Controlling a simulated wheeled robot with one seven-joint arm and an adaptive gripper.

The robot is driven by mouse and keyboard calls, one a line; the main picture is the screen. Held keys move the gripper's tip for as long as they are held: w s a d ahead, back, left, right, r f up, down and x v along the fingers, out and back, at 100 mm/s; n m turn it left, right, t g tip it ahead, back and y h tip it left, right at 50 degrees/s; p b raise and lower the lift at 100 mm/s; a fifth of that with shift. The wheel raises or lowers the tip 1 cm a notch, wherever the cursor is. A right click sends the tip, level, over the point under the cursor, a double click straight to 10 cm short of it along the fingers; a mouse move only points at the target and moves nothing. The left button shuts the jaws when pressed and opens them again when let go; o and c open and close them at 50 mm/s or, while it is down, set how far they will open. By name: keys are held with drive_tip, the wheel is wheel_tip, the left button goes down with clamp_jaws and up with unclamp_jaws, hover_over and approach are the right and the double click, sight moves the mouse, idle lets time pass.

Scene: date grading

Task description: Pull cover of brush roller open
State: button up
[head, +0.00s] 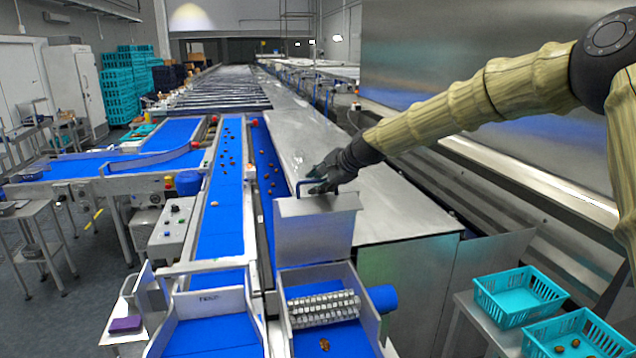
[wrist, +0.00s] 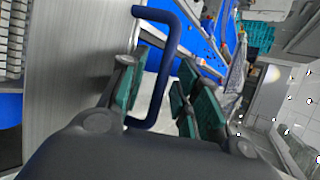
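The metal cover (head: 314,238) stands at the near end of the right-hand conveyor, with a blue bar handle (head: 308,184) on its top. The white brush roller (head: 323,309) lies exposed in the channel in front of the cover. My gripper (head: 322,180) is at the handle. In the wrist view, the blue handle (wrist: 166,70) passes between the teal-padded fingers of my gripper (wrist: 160,95). A gap shows between the handle and the right finger, so the gripper looks open around it. The cover's grey metal (wrist: 70,80) and the roller's edge (wrist: 13,40) show at left.
Blue belts (head: 222,215) with scattered dates run beside the cover. A blue cylinder (head: 383,298) sticks out right of the roller channel. Turquoise crates (head: 519,294) stand at the lower right. A control box (head: 172,228) stands at left.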

drive_tip(key=v, duration=1.2)
drive_tip(key=shift+f, duration=0.1)
idle(0.4)
